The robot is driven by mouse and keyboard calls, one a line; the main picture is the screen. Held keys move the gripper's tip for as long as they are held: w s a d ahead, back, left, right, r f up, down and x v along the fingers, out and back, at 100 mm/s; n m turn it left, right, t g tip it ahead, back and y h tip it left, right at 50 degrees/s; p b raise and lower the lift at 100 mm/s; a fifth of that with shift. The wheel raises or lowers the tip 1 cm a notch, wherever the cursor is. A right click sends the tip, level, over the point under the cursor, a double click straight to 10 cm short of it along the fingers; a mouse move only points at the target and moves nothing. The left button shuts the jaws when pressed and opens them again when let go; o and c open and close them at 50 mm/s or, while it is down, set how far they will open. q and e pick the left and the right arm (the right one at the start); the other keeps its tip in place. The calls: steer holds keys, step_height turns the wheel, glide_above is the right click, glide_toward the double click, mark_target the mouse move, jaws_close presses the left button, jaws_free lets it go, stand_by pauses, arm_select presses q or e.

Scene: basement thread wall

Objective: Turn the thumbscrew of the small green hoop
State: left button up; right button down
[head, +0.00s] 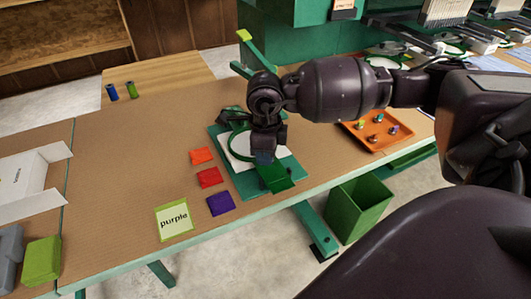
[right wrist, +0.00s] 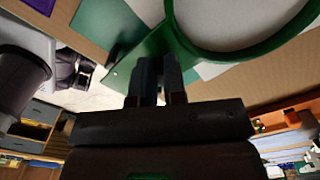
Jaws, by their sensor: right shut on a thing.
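The small green hoop (head: 231,125) lies on white cloth over a green board (head: 224,163) on the table. It fills the top of the right wrist view as a large green ring (right wrist: 245,58). My right gripper (head: 264,158) reaches down at the hoop's near side, beside a green tongue-like piece (head: 275,178). In the right wrist view its two dark fingers (right wrist: 157,75) are close together at the hoop's outer edge. My left gripper is not in view.
Red, orange and purple squares and a "purple" card (head: 174,221) lie left of the board. An orange tray (head: 369,136) with several small coloured pieces is at right. A green bin (head: 357,207) stands on the floor. The table's left middle is clear.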

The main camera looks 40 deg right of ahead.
steer(key=shift+r+m+p, duration=0.2)
steer(key=shift+m+p, duration=0.25)
steer(key=shift+m, duration=0.45)
steer(key=m+p, duration=0.1)
steer(key=m, duration=0.1)
steer(key=shift+w+d+m, duration=0.1)
steer(key=shift+m, duration=0.2)
steer(key=m+p, duration=0.2)
steer(key=m, duration=0.1)
steer(key=shift+d+p, duration=0.1)
steer(key=shift+p, duration=0.2)
steer(key=shift+m+p, duration=0.45)
steer(key=shift+m, duration=0.55)
steer(key=shift+d+m+p, duration=0.1)
steer(key=shift+m+p, duration=0.35)
steer(key=shift+m, duration=0.25)
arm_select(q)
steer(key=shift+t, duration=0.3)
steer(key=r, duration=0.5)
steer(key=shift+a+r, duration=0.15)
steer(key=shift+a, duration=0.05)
arm_select(e)
steer(key=shift+f+m, duration=0.1)
steer(key=shift+m, duration=0.2)
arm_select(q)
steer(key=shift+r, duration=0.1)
arm_select(e)
steer(key=shift+f, duration=0.1)
steer(key=c, duration=1.2)
jaws_free()
